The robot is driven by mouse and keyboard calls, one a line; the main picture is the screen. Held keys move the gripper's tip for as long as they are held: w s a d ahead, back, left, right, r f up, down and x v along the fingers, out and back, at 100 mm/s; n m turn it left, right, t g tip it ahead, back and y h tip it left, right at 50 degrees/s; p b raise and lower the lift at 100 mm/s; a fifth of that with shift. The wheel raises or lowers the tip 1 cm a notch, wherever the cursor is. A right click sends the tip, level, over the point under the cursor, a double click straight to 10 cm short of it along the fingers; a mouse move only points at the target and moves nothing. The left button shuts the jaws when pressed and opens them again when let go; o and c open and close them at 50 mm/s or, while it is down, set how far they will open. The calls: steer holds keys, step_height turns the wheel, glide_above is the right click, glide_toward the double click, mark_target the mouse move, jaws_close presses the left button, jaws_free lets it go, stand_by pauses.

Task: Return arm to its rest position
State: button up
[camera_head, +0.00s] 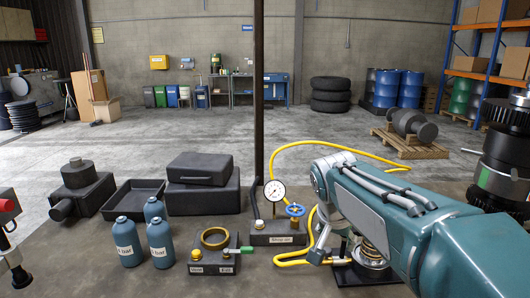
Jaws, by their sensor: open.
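My arm (400,215) reaches in from the lower right as a teal and pale grey link, with its rounded joint (325,178) near the middle of the view. I cannot make out my gripper or its fingers anywhere. A round metal part with a coil (372,252) sits on a black base at the lower right, partly covered by my arm. A tall black part with a green ring (497,182) stands at the right edge, cut off by the frame.
On the bench stand blue bottles (126,242), a fixture with a brass ring (214,240), a pressure gauge (274,191) with a blue valve (295,210), an empty black tray (133,200) and dark cases (202,185). A yellow hose (300,145) loops behind my arm. A dark post (258,90) rises mid-view.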

steer(key=s+f+n+t+y, duration=0.1)
steer(key=s+f+n, duration=0.1)
steer(key=s, duration=0.8)
steer(key=s+f+n+y, duration=0.1)
steer(key=s+f+n, duration=0.2)
steer(key=s, duration=0.7)
steer(key=shift+s+a+n+t, duration=0.2)
steer(key=shift+s+n+t, duration=0.15)
steer(key=shift+n, duration=0.35)
steer(key=shift+w, duration=0.1)
